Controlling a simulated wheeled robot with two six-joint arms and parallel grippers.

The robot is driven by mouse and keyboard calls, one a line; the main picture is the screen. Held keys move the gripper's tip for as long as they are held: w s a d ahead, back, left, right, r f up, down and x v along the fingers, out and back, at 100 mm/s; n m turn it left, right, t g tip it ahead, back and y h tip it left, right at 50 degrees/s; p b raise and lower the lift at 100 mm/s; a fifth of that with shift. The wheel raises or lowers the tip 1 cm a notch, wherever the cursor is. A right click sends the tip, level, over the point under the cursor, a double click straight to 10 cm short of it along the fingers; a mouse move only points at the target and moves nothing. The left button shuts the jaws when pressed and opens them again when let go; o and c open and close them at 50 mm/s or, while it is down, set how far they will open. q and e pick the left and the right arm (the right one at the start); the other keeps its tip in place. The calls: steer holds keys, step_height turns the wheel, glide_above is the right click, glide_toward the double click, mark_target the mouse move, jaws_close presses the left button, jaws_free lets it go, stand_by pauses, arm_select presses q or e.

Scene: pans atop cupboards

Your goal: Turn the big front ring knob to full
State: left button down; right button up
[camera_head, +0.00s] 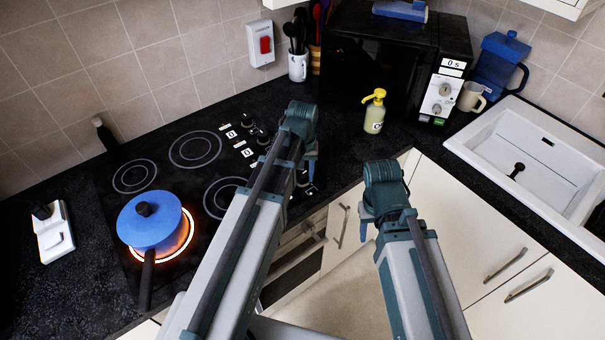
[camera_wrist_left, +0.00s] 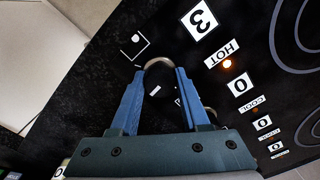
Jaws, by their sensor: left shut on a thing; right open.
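The knob (camera_wrist_left: 157,63), with a silver rim and dark centre, sits between the blue fingers of my left gripper (camera_wrist_left: 161,78) in the left wrist view. The fingers are shut on it. Beside it a label reads 3 (camera_wrist_left: 199,19), with HOT and a small lit red light (camera_wrist_left: 227,64). In the head view my left gripper (camera_head: 311,165) is over the hob's front right edge, and its arm hides part of the knob row. One ring glows orange (camera_head: 183,241) under a blue pan (camera_head: 150,221). My right gripper (camera_head: 364,225) is open and empty in front of the counter.
Other labels in the wrist view read 0 and COOL (camera_wrist_left: 258,105). More knobs (camera_head: 262,138) run back along the hob (camera_head: 105,205). A yellow pump bottle (camera_head: 375,113), microwave (camera_head: 440,95) and white sink (camera_head: 535,165) stand to the right. The pan handle points toward the front edge.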

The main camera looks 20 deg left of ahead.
mark_target(302, 174)
arm_select(q)
steer(key=m, duration=1.3)
steer(key=shift+m, duration=0.4)
stand_by(0.4)
steer(key=shift+c, duration=1.9)
jaws_free()
steer(key=shift+r, duration=0.15)
step_height(302, 174, up, 14)
steer(key=p, duration=1.4)
steer(key=shift+f, duration=0.2)
